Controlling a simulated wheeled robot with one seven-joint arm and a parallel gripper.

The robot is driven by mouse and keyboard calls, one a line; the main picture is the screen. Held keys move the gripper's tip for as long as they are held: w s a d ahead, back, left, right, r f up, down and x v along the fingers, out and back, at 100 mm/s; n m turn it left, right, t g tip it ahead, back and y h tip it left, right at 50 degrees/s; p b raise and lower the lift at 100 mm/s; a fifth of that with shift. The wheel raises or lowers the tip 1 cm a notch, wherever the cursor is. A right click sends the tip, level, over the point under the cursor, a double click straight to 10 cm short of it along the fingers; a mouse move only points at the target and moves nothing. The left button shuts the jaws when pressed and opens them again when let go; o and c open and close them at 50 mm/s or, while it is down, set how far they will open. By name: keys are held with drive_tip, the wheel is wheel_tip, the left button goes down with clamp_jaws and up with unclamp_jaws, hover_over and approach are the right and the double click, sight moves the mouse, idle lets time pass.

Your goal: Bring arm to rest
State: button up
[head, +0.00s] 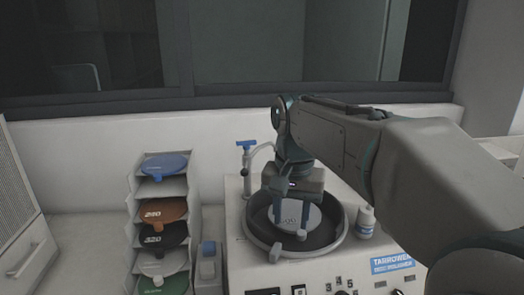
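My arm reaches in from the right of the head view and bends down over the machine. My gripper (291,228) hangs above the round bowl (262,239) of the machine, pointing down. Its two fingers stand apart, with the pale grey disc (311,222) showing behind and between them. The disc lies in the bowl and carries a number partly hidden by the fingers. I see nothing held between the fingers. Whether the fingertips touch the disc, I cannot tell.
A white rack (133,225) with several numbered discs stands left of the machine. A tap with a blue handle (246,144) rises behind the bowl, close to my gripper. A small white bottle (366,219) stands right of the bowl. A window wall closes the back.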

drive_tip(key=s+d+f+n+t, duration=0.2)
drive_tip(key=s+d+f, duration=0.6)
drive_tip(key=s+f, duration=0.4)
drive_tip(key=shift+s+f+n+t, duration=0.3)
drive_tip(key=shift+s+n, duration=0.5)
drive_tip(key=shift+s, duration=0.1)
idle(1.7)
